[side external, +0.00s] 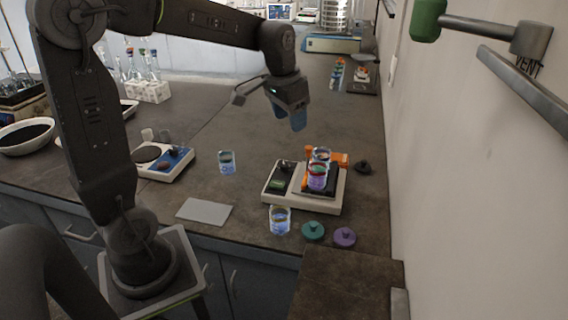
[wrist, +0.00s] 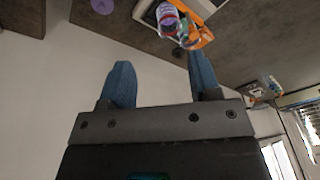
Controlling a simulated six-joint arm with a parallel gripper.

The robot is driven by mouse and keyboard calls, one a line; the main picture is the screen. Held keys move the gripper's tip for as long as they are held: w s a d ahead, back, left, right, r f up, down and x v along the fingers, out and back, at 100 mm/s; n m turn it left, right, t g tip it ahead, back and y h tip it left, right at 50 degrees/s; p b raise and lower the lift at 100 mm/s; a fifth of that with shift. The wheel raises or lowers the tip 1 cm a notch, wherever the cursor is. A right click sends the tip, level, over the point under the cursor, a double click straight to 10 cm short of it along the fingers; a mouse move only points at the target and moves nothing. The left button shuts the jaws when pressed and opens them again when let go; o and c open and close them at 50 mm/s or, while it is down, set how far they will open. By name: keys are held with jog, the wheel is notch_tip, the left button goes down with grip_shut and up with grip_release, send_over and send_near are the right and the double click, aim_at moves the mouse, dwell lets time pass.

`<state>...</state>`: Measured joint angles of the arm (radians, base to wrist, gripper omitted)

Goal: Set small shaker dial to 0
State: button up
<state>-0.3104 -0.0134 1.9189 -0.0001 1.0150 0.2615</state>
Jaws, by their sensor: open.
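The small shaker (side external: 318,207) is a pale box on the bench, right of centre in the side view. Its black dial (side external: 286,168) sits at the back left of its top, above a green display (side external: 277,184); the dial's setting is too small to read. Orange clamps (side external: 341,158) surround two glass jars on its platform, the front one (side external: 317,178) with purple content. My gripper (side external: 290,122), with blue fingers, is open and empty in the air above and behind the shaker. In the wrist view, the shaker (wrist: 147,12) is partly cut off beyond the open fingers (wrist: 162,80), its dial not visible.
A loose glass jar (side external: 280,221), a green lid (side external: 313,231) and a purple lid (side external: 344,237) lie in front of the shaker. Another jar (side external: 227,163) and a blue-and-white instrument (side external: 165,163) stand left. A wall borders the right; the bench behind the shaker is mostly clear.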

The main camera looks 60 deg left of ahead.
jog(key=w+a+f+g, duration=0.1)
jog(key=w+a+f, duration=0.35)
jog(key=a, duration=0.25)
jog(key=g, duration=0.1)
send_over(284, 164)
notch_tip(284, 164, down, 7)
jog(key=shift+h, duration=0.4)
notch_tip(284, 164, down, 14)
jog(key=shift+r, duration=0.2)
jog(key=c, duration=0.9)
